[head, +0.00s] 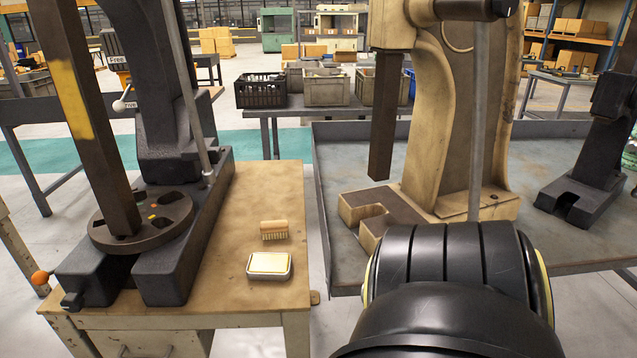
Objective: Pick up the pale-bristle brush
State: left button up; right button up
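The brush (274,229) lies on the wooden table (225,298), right of the dark arbor press. It has a light wooden back, with pale bristles showing along its near side. A small shallow tin (269,265) with a yellowish top sits just in front of it, with a narrow gap between them. Nothing touches the brush from above. Neither of my grippers shows in the head view. A black link of my own arm fills the lower right.
The dark arbor press (160,225) stands on the table's left side. A cream arbor press (440,130) stands on the grey metal bench (345,150) to the right, with another dark press (590,170) beyond. Crates (325,88) stand behind.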

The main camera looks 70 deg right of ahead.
aim_at(268, 228)
jog(key=k, duration=0.25)
jog(key=z, duration=1)
